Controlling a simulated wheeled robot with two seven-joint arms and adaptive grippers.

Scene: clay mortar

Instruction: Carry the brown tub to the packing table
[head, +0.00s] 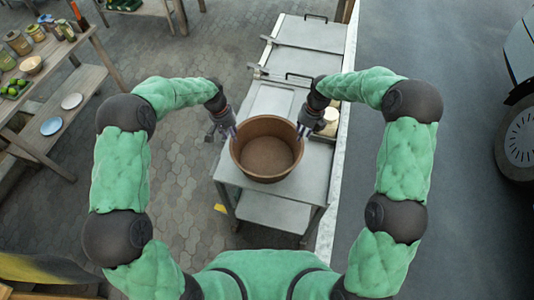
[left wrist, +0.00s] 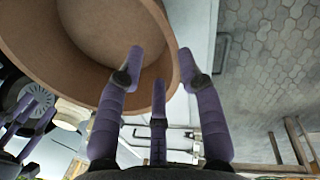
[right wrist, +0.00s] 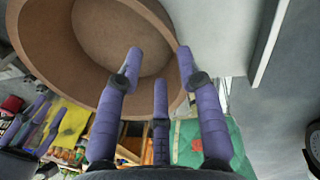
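The brown tub (head: 267,158) is a wide, round, empty clay-coloured vessel. It appears upright over the near end of the grey metal table (head: 262,211). My left gripper (head: 230,131) is at the tub's left rim and my right gripper (head: 302,130) at its right rim. In the left wrist view the purple fingers (left wrist: 160,66) are spread apart near the rim of the tub (left wrist: 60,60). In the right wrist view the fingers (right wrist: 158,68) are likewise spread near the rim (right wrist: 50,60). Contact with the rim cannot be told. Which table is the packing table is unclear.
A pale round container (head: 329,122) stands behind my right gripper. Wooden shelving (head: 50,95) with jars, a bowl and plates is at the left. Paved floor (head: 185,150) lies open between. A dark road and a vehicle wheel (head: 521,145) are at the right.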

